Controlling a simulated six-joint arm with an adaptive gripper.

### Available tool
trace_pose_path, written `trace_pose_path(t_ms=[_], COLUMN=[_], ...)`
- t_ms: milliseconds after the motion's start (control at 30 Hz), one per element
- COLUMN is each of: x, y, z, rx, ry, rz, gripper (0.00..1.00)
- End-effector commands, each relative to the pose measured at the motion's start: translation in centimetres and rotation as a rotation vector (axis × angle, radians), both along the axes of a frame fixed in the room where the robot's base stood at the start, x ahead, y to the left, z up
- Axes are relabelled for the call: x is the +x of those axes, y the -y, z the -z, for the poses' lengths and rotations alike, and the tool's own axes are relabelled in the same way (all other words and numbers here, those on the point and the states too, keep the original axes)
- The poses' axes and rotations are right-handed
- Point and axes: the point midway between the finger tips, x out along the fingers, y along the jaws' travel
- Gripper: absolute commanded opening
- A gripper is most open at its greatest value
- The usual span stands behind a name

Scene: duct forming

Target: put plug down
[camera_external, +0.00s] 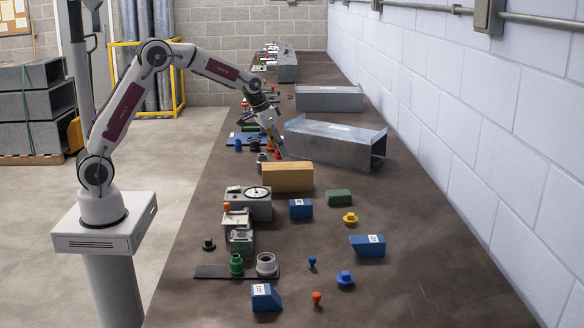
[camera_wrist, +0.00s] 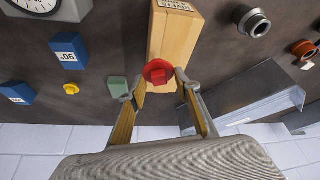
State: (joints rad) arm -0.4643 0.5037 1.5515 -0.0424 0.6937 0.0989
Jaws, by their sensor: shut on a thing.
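My gripper (camera_external: 276,147) is shut on a red plug (camera_wrist: 158,70). In the wrist view the plug sits between the two fingertips, with its round red face showing. In the external view the plug is small (camera_external: 277,154), just behind the wooden block (camera_external: 287,178). The wooden block also shows in the wrist view (camera_wrist: 177,35), partly behind the plug. I cannot tell whether the plug touches the block or the table.
A grey metal duct (camera_external: 335,143) lies to the right of my gripper. A gauge box (camera_external: 249,203) stands in front left of the block. Blue blocks (camera_external: 367,245), a green block (camera_external: 339,197) and a yellow knob (camera_external: 350,218) lie nearer. The table's front right is clear.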

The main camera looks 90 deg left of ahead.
Motion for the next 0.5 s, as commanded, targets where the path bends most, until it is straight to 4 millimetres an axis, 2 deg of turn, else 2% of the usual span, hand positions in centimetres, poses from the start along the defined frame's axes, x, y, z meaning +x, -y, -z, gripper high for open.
trace_pose_path(t_ms=[300, 500], x=[-0.1, 0.0], y=[0.0, 0.0], z=[3.0, 3.6], rx=[-0.001, 0.0], ry=[-0.003, -0.001], rz=[0.0, 0.0], gripper=[0.2, 0.2])
